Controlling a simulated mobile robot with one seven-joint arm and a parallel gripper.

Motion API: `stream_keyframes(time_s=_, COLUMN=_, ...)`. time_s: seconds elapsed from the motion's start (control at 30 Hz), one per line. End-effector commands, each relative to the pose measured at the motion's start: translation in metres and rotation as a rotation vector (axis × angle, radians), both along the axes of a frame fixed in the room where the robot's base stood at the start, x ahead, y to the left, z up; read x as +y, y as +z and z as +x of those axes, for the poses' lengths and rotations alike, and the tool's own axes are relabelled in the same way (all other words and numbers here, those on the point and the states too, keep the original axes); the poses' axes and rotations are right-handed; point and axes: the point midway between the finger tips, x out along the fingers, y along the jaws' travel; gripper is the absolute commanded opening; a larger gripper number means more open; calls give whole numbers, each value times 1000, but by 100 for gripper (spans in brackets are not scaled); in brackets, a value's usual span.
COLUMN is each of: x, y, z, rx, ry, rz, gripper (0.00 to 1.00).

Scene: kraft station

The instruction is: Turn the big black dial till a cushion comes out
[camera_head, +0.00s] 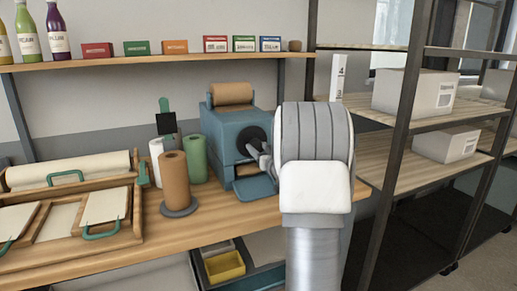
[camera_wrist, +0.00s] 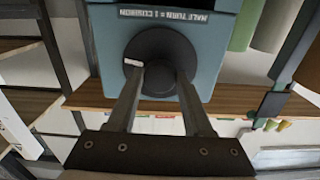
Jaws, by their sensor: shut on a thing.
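The blue machine (camera_head: 222,132) stands on the wooden bench with a brown paper roll (camera_head: 232,93) on top. Its big black dial (camera_head: 250,135) is on the face toward my arm, partly hidden by my gripper (camera_head: 262,160). In the wrist view the dial (camera_wrist: 140,45) shows a small white mark at its left, and a label (camera_wrist: 165,17) on the machine reads upside down "HALF TURN = 1 CUSHION". My gripper's two fingers (camera_wrist: 158,82) are shut on the dial's raised middle. The blue chute (camera_head: 256,188) below the dial looks bare where it shows.
A brown roll (camera_head: 174,180), a green roll (camera_head: 195,158) and a white roll stand left of the machine. Wooden trays (camera_head: 145,215) with green handles lie further left. A dark-framed rack (camera_head: 392,130) with white boxes stands close on the right. A shelf (camera_head: 160,59) runs above.

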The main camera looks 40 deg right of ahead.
Motion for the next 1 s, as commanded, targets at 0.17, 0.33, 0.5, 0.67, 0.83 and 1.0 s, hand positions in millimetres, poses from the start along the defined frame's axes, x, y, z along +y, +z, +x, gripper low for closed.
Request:
stream_keyframes(time_s=0.17, x=0, y=2, z=0, rx=-18, ry=0, rz=79, gripper=0)
stream_keyframes(time_s=0.33, x=0, y=2, z=0, rx=-48, ry=-1, rz=207, gripper=0)
stream_keyframes(time_s=0.5, x=0, y=3, z=0, rx=-84, ry=-2, rz=360, gripper=0)
stream_keyframes(time_s=0.67, x=0, y=3, z=0, rx=-120, ry=-1, rz=508, gripper=0)
stream_keyframes(time_s=0.83, x=1, y=3, z=0, rx=-159, ry=-2, rz=666, gripper=0)
stream_keyframes(time_s=1.0, x=0, y=3, z=-1, rx=-197, ry=-3, rz=824, gripper=0)
